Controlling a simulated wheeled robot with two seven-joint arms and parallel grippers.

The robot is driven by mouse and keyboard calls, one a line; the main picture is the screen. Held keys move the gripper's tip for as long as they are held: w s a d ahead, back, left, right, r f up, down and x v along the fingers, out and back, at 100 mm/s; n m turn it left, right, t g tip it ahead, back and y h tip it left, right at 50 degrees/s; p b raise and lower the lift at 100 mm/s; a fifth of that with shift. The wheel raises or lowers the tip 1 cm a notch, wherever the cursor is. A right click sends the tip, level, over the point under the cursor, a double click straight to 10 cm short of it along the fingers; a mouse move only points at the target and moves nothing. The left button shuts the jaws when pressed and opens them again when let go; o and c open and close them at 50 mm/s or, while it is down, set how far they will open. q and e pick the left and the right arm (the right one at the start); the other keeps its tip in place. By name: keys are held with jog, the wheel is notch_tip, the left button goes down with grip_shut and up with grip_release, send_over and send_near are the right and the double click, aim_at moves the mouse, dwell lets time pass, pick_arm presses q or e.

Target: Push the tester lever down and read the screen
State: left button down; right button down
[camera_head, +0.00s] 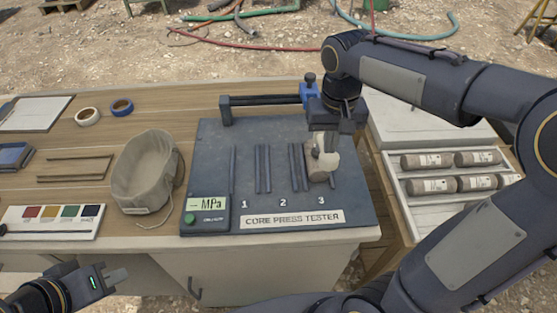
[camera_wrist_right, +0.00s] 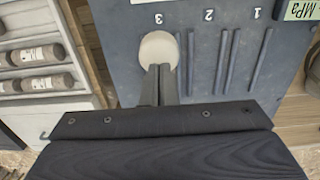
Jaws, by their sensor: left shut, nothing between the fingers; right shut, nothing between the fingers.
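The core press tester (camera_head: 215,150) is a dark grey board on the bench, with slots marked 1, 2 and 3. Its small screen (camera_head: 209,204) shows dashes and "MPa". A dark bar (camera_head: 262,99) runs along its back edge, with a blue block and black knob (camera_head: 309,88) at its right end; I cannot tell which part is the lever. A brown core with a pale end (camera_head: 318,173) sits by slot 3. My right gripper (camera_head: 326,148) is shut and empty, over the core; its fingertips (camera_wrist_right: 160,75) overlap a pale round face (camera_wrist_right: 158,47). My left gripper (camera_head: 116,276) is shut, at lower left.
A white tray of several brown cores (camera_head: 408,187) stands right of the tester. A canvas bag (camera_head: 146,172), colour chart (camera_head: 52,221), tape rolls (camera_head: 88,116) and sticks lie left. A green button (camera_head: 190,218) is beside the screen. Bench wood behind the tester is clear.

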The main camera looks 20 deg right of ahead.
jog(key=shift+s+f+b, duration=0.15)
jog(key=shift+f+b, duration=0.5)
jog(key=shift+f, duration=0.65)
dwell(0.4)
notch_tip(320, 180, up, 13)
jog(key=w+p, duration=0.1)
jog(key=p, duration=1.1)
jog(key=shift+w+d, duration=0.1)
